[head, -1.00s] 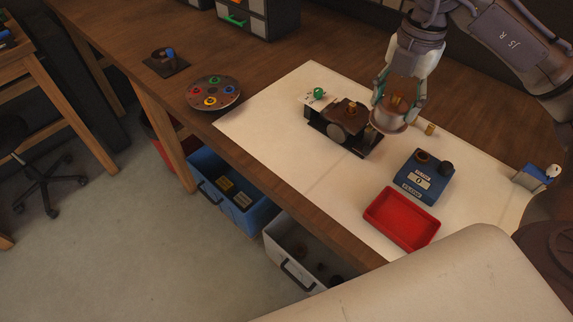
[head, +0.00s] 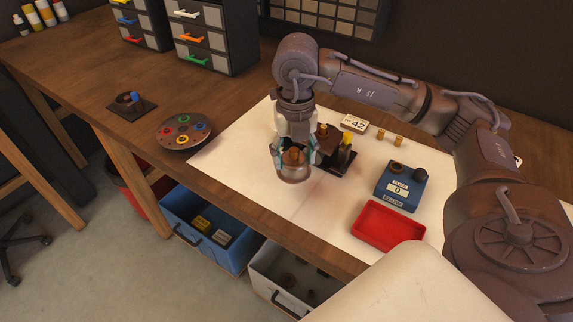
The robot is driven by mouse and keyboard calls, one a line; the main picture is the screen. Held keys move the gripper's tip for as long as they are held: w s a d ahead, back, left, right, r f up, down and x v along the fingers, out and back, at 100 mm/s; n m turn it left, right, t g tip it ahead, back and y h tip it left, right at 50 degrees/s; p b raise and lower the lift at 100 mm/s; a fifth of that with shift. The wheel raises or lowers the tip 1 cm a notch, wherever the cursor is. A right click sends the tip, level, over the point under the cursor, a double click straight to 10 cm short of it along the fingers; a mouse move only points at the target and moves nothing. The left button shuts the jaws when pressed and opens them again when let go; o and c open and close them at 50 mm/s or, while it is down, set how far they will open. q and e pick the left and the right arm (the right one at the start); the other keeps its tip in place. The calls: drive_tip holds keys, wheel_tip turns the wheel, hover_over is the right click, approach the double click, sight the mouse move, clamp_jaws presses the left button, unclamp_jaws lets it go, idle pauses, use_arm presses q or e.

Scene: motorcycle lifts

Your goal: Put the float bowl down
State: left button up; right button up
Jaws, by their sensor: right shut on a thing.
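My right gripper (head: 294,152) is shut on the float bowl (head: 293,174), a brownish metal cup. It holds the bowl over the left part of the white mat (head: 238,153), in front and to the left of the dark carburettor on its stand (head: 338,158). The gripper and bowl hide part of the carburettor. I cannot tell whether the bowl touches the mat. My left gripper is not in view.
A red tray (head: 388,226) and a blue flow gauge (head: 398,187) stand on the right of the mat. Small brass pieces (head: 398,141) and a number card (head: 355,122) lie behind. A round palette (head: 183,131) sits left of the mat. The mat's front left is clear.

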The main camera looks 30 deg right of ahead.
sight(288, 170)
drive_tip(key=shift+w+a+f, duration=0.45)
drive_tip(key=shift+w, duration=0.15)
wheel_tip(288, 170, down, 3)
drive_tip(key=shift+f+p, duration=0.1)
drive_tip(key=shift+p, duration=0.5)
drive_tip(key=shift+f, duration=0.45)
drive_tip(key=shift+f, duration=0.15)
drive_tip(key=o, duration=1.2)
